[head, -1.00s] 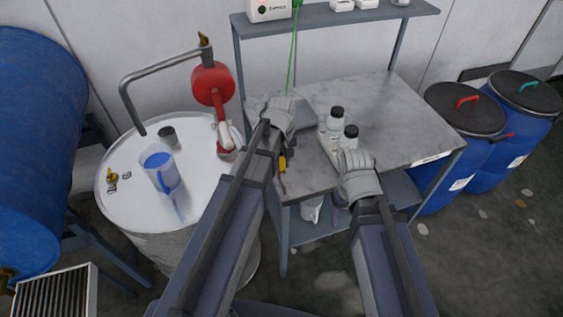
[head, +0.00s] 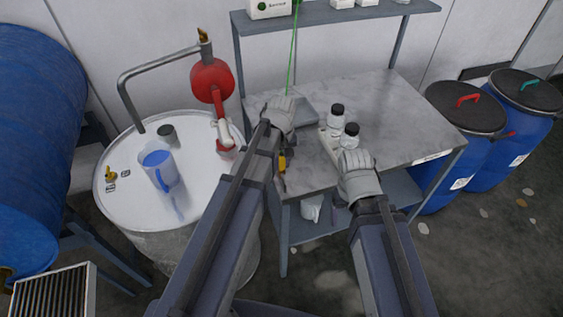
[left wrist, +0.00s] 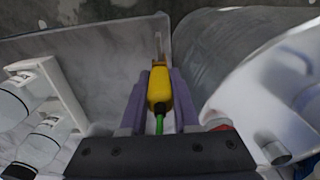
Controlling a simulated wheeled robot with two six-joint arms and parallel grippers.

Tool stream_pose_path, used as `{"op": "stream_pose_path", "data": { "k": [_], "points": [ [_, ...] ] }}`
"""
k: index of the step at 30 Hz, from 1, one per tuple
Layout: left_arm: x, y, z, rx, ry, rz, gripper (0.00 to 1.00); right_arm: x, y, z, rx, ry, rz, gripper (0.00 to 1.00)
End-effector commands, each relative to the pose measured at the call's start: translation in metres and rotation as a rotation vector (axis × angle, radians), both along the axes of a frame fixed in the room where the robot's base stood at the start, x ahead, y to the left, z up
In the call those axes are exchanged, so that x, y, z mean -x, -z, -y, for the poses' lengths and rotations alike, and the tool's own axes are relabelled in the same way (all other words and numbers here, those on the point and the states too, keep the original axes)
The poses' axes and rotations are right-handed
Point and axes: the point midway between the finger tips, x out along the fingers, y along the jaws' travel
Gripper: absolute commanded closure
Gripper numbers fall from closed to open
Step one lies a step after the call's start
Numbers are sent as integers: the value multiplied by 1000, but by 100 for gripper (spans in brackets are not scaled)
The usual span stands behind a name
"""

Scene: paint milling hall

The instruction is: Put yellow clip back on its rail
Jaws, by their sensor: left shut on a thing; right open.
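The yellow clip (left wrist: 160,92) is between the two fingers of my left gripper (left wrist: 158,100), which is shut on it; a green cord trails from its near end. The clip's metal tip points away from my gripper, close to the bench edge; I cannot tell if it touches anything. In the head view, the clip (head: 282,164) shows partly below my left wrist, at the bench's left edge. I cannot make out a separate rail. My right gripper (head: 358,178) is open at the bench's front edge; its fingers are mostly hidden.
The grey bench (head: 390,115) carries a white rack (head: 327,147) with two white bottles near my right gripper. Left of the bench stands a white-topped drum (head: 130,205) with a blue jug (head: 160,170) and a red pump (head: 211,82). Blue drums (head: 490,135) stand at right.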

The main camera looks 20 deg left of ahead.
Motion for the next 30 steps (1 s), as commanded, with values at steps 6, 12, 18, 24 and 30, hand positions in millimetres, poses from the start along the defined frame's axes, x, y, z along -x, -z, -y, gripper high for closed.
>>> {"op": "stream_pose_path", "data": {
  "k": [6, 12, 18, 24, 30],
  "points": [
    [0, 7, 0, 0, 0, 0, 100, 0, 7, 0, 0, 0, 0, 25],
    [0, 11, 0, 0, 0, 0, 100, 0, 11, 0, 0, 0, 0, 25],
    [0, 16, 0, 0, 0, 0, 100, 0, 16, 0, 0, 0, 0, 25],
    [0, 21, 0, 0, 0, 0, 100, 0, 21, 0, 0, 0, 0, 25],
    [0, 26, 0, 0, 0, 0, 100, 0, 26, 0, 0, 0, 0, 25]
  ]
}}
